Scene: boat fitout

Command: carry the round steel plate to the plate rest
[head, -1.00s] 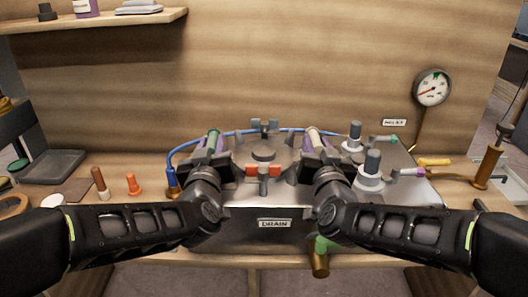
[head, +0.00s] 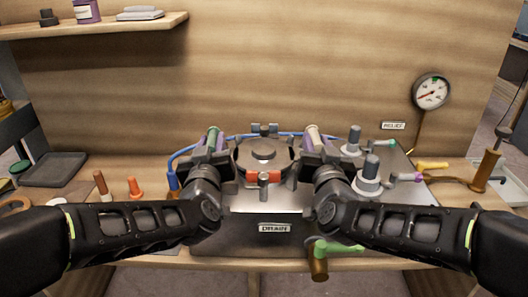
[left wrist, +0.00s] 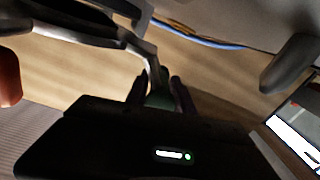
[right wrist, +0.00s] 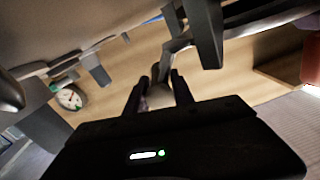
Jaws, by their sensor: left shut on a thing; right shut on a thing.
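The round steel plate (head: 263,158) is a grey disc with a central knob, held level between my grippers over the steel box marked DRAIN (head: 240,232). Its front edge hides part of the box top. My left gripper (head: 211,152) is shut on the plate's left handle, whose green end (left wrist: 160,92) shows in the left wrist view. My right gripper (head: 317,152) is shut on the right handle, whose cream end (right wrist: 159,96) shows in the right wrist view. A flat dark tray (head: 55,170) lies at the left; I cannot tell if it is the plate rest.
A red block (head: 263,177) shows below the plate's front edge. Grey posts (head: 370,168) stand close right of my right gripper. A blue hose (head: 178,156) curves behind the left gripper. Orange and brown pegs (head: 134,187) stand at left. A gauge (head: 430,92) is at the wall.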

